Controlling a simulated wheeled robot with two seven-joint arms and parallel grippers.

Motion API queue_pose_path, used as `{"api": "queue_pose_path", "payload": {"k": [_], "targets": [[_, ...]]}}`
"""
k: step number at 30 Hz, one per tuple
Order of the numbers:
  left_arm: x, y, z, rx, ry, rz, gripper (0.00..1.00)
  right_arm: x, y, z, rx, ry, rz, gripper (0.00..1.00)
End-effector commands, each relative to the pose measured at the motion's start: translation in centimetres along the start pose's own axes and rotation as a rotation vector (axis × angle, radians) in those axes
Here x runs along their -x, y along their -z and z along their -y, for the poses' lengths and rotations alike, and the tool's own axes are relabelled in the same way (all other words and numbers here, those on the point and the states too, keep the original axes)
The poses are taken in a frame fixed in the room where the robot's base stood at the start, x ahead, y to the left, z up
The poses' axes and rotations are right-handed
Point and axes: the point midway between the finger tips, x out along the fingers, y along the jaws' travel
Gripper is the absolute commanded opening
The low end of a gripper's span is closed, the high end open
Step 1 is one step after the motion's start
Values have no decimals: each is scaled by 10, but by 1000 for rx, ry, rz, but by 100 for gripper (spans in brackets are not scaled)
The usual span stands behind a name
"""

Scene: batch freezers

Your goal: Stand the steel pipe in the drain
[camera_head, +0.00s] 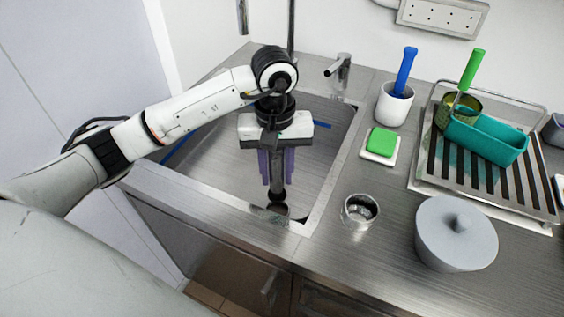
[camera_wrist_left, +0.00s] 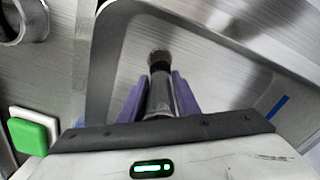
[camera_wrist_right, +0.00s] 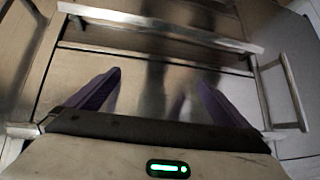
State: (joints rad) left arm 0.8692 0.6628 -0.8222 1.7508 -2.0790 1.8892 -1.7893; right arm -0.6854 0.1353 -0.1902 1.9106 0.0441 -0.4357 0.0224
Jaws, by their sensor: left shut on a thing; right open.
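My left gripper (camera_head: 277,182) points down into the steel sink (camera_head: 215,150), its purple fingers shut on the grey steel pipe (camera_head: 277,172). The pipe stands roughly upright between the fingers. Its dark lower end is over a small round brownish patch, likely the drain (camera_head: 279,210), near the sink's front corner. In the left wrist view the pipe (camera_wrist_left: 160,98) runs away from the fingers toward a dark ring. I cannot tell whether the pipe's end is inside the drain or just above it. My right gripper (camera_wrist_right: 158,85) is open and empty, in front of a cabinet with bar handles.
A faucet (camera_head: 340,72) stands behind the sink. Right of it are a white cup with a blue-handled brush (camera_head: 392,105), a green sponge (camera_head: 381,142), a glass (camera_head: 360,212) and a grey lidded pot (camera_head: 456,240). A drying rack (camera_head: 480,195) holds a teal tray (camera_head: 490,137).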

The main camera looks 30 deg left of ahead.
Motion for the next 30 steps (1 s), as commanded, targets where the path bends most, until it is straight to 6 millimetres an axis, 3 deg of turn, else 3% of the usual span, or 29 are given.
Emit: {"api": "queue_pose_path", "payload": {"k": [15, 30], "targets": [[-50, 0, 0, 2, 0, 1, 11, -20, -24, -2, 0, 1, 7, 100], [-52, 0, -1, 1, -1, 0, 11, -21, -23, -2, 0, 1, 5, 100]]}}
